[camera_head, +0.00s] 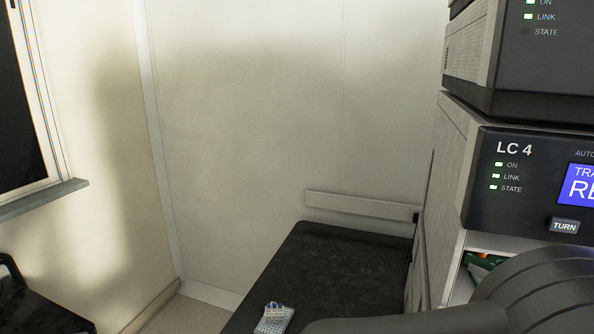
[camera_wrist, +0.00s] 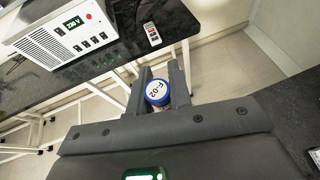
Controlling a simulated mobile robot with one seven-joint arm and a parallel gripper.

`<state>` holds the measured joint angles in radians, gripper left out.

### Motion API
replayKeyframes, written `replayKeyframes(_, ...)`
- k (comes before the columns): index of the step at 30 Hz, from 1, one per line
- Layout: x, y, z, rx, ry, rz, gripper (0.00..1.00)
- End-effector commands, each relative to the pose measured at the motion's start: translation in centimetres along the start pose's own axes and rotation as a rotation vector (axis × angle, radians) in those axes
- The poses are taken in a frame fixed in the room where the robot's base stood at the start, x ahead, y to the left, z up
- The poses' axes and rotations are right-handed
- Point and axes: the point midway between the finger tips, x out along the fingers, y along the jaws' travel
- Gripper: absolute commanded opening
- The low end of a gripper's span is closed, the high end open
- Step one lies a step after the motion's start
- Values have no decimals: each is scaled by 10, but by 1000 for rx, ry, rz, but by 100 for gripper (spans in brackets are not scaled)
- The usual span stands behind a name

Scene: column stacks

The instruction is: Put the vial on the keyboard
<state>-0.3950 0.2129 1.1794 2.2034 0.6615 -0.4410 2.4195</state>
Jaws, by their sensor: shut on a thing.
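My gripper (camera_wrist: 162,82) is shut on a vial (camera_wrist: 158,93) in the wrist view. The vial has a round cap with a blue rim and a white top marked "F-02"; its body is mostly hidden below the cap. The vial is held between the two dark fingers, with the floor seen behind it. I cannot make out a keyboard in either view. The gripper and the vial do not show in the head view.
A black bench (camera_wrist: 190,25) carries a white instrument (camera_wrist: 50,35) and a small handset-like item (camera_wrist: 152,34). In the head view, a dark bench (camera_head: 325,265) bears a small pale rack (camera_head: 273,320). Stacked LC instruments (camera_head: 520,185) stand at right, close to my arm.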

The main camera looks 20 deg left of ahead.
Motion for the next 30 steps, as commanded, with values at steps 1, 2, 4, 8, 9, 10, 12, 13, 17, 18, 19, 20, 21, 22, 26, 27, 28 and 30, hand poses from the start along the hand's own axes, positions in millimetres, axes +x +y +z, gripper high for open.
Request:
replayKeyframes(1, -5, 9, -1, -7, 0, 13, 0)
replayKeyframes(2, -7, 14, -2, -10, 0, 20, 0)
replayKeyframes(4, -11, 21, -3, -12, 1, 32, 0)
replayKeyframes(8, -13, 26, -4, -14, 0, 39, 0)
replayKeyframes(9, -13, 25, -4, -13, 0, 38, 0)
replayKeyframes(10, -12, 24, -3, -11, 0, 35, 0)
replayKeyframes(12, -9, 16, -2, -5, 0, 20, 0)
replayKeyframes(13, -7, 11, -1, -1, 0, 10, 0)
replayKeyframes(17, 8, -29, 5, 35, 0, -70, 0)
replayKeyframes(18, 14, -47, 6, 51, 1, -106, 0)
replayKeyframes(19, 19, -62, 6, 62, 1, -136, 0)
replayKeyframes(20, 24, -78, 5, 76, 2, -166, 0)
replayKeyframes(21, 30, -99, 4, 92, 2, -208, 0)
replayKeyframes(22, 34, -115, 2, 106, 3, -239, 0)
replayKeyframes(26, 49, -184, -10, 160, 4, -374, 0)
replayKeyframes(27, 53, -206, -15, 176, 4, -416, 0)
replayKeyframes(28, 55, -222, -20, 190, 5, -446, 0)
replayKeyframes(30, 60, -258, -32, 219, 5, -518, 0)
